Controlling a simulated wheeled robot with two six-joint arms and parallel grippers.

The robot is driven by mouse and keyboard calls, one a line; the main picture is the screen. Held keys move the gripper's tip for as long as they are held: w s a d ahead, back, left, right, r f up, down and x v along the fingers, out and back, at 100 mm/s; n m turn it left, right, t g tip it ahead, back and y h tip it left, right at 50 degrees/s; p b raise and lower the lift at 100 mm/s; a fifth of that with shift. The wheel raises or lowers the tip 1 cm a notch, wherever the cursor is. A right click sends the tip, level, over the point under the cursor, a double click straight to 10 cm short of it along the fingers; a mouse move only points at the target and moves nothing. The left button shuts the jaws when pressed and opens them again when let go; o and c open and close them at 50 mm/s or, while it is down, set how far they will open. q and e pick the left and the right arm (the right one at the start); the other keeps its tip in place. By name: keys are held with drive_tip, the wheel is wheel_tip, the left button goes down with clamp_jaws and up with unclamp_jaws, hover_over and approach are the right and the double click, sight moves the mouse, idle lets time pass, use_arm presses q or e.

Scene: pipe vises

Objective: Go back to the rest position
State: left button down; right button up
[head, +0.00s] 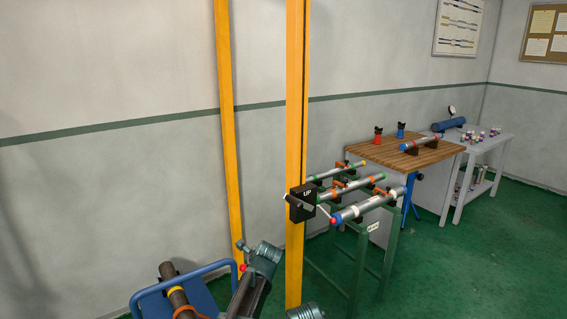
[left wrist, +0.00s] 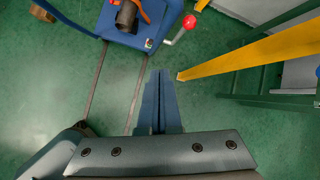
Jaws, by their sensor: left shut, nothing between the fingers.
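My left gripper (left wrist: 160,78) shows in the left wrist view with its two blue fingers shut together and nothing between them. It points over the green floor, below a blue cart or tray and apart from it. I cannot make out the left fingertips in the head view. Grey-green jointed parts show at the bottom of the head view; whether they belong to my arm I cannot tell. My right gripper is in neither view.
A blue-railed cart (head: 140,300) holds a dark pipe (head: 177,293). A red ball knob (left wrist: 190,22) stands near my left gripper. Yellow posts (head: 296,150) rise close by. A green stand (head: 358,270) carries several grey pipes. A wooden bench (head: 368,150) stands behind.

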use_arm(q)
drive_tip(key=s+d+f+n+g+h, duration=0.1)
drive_tip(key=s+d+f+n+g, duration=0.1)
drive_tip(key=s+n, duration=0.8)
drive_tip(key=s+d+f+n+g+h, duration=0.1)
drive_tip(key=s+d+n+g, duration=0.3)
drive_tip(key=s+n, duration=0.6)
drive_tip(key=s+f, duration=0.1)
drive_tip(key=s, duration=1)
drive_tip(key=shift+n+h, duration=0.3)
